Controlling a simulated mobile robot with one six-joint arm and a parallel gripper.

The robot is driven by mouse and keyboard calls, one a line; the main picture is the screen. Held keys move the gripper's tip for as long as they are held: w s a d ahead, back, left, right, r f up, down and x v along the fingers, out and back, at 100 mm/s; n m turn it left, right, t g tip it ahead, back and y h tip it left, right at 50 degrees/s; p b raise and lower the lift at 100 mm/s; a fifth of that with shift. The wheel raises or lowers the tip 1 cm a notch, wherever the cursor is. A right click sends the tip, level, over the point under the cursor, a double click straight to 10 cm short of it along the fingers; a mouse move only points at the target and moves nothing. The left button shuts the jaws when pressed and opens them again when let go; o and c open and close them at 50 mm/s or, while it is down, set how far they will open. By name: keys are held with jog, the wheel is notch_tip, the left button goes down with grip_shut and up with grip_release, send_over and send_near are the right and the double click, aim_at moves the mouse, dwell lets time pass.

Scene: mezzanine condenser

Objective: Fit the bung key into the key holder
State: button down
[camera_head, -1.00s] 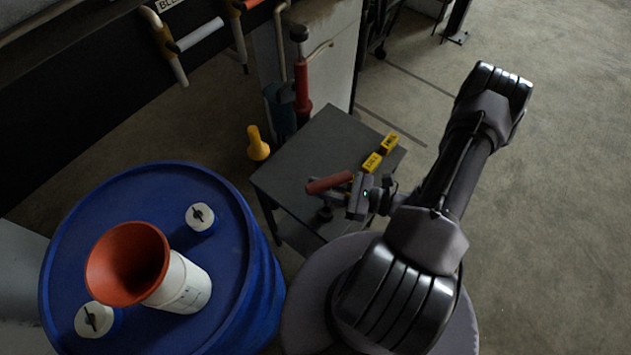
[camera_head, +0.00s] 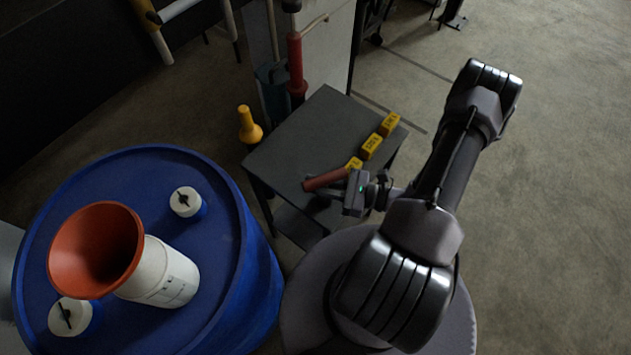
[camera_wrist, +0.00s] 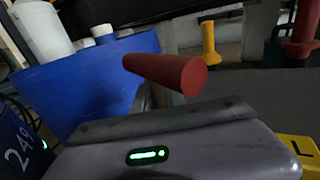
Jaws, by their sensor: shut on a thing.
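The bung key, of which a red bar-shaped handle (camera_head: 325,180) shows, is held in my gripper (camera_head: 346,192) above the dark side table. The handle lies roughly level and points left in the head view. In the wrist view the red handle (camera_wrist: 165,71) crosses the middle, with its round end facing right. My gripper is shut on the key, but its fingertips and the key's lower part are mostly hidden. I cannot make out which thing is the key holder.
The dark side table (camera_head: 298,140) carries yellow labelled blocks (camera_head: 371,146) along its right side. A blue drum (camera_head: 225,215) with an orange funnel (camera_head: 95,250) stands at left. A yellow object (camera_head: 249,126) and red-handled pump (camera_head: 296,65) stand behind the table. Floor at right is clear.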

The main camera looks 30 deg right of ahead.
jog(key=c, duration=1.3)
grip_release()
jog(key=p+v, duration=0.3)
jog(key=v, duration=1.4)
jog(key=shift+d, duration=0.2)
jog(key=shift+s, duration=0.1)
